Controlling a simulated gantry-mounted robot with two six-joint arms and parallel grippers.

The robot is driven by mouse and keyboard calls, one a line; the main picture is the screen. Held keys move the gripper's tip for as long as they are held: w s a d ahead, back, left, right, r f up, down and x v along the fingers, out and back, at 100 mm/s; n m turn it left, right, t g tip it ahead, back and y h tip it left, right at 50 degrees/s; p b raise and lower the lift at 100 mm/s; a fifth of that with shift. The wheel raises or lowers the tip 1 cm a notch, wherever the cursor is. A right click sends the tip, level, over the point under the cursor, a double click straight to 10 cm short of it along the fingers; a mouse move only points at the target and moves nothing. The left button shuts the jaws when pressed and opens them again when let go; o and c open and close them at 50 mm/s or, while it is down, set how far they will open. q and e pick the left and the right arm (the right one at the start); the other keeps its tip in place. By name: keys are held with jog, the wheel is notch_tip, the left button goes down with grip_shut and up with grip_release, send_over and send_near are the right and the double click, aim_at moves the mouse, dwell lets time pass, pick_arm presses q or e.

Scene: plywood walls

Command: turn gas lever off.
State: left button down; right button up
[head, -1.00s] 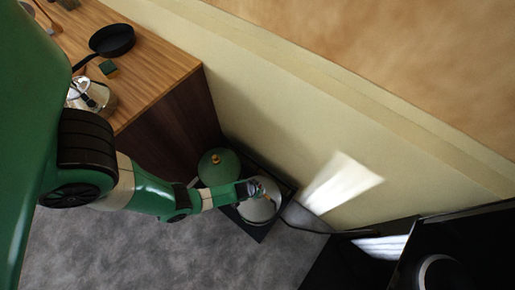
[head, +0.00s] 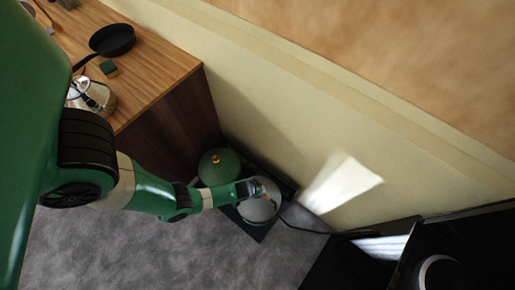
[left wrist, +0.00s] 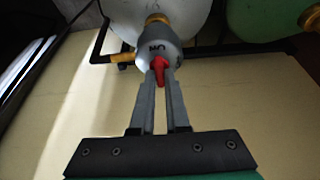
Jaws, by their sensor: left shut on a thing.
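The red gas lever (left wrist: 158,68) sits on a grey regulator (left wrist: 157,48) at the brass neck of a white gas cylinder (left wrist: 190,18). In the left wrist view my left gripper (left wrist: 159,82) has its fingertips close on either side of the lever and is shut on it. In the head view my left gripper (head: 254,188) is over the top of the white cylinder (head: 258,210). The lever is too small to make out there. My right gripper is in neither view.
A green cylinder (head: 218,170) stands beside the white one, on a dark base by the wall. A wooden counter (head: 160,75) with a black pan (head: 112,40) and a glass pot (head: 92,98) is at upper left. Dark appliances (head: 345,262) are at lower right. Grey floor is open in front.

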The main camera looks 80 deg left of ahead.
pick_arm(q)
jog(key=shift+m, duration=0.4)
jog(key=shift+s+a+m+t+h+p, duration=0.1)
jog(key=shift+m+t+h+p, duration=0.25)
jog(key=shift+m, duration=0.55)
jog(key=shift+m+h, duration=0.35)
jog(key=shift+m, duration=0.55)
jog(key=shift+a+f+m+t+h, duration=0.1)
jog(key=shift+m+t+h, duration=0.2)
jog(key=shift+m, duration=0.6)
jog(key=m+h+b, duration=0.1)
jog(key=m+b, duration=0.1)
jog(key=m, duration=0.1)
jog(key=shift+a+m+h, duration=0.1)
jog(key=shift+m+h, duration=0.2)
jog(key=shift+m+h+b, duration=0.3)
jog(key=shift+m+b, duration=0.1)
jog(key=shift+m, duration=0.6)
jog(key=m, duration=0.1)
jog(key=m+h, duration=0.1)
jog(key=shift+r+m+p, duration=0.2)
jog(key=shift+m+p, duration=0.1)
jog(key=shift+p, duration=0.1)
jog(key=shift+a+f+m+g+h+p, duration=0.15)
jog(key=shift+m+g+h+p, duration=0.25)
jog(key=shift+m+g, duration=0.85)
jog(key=shift+m+t, duration=0.3)
jog(key=shift+m, duration=0.25)
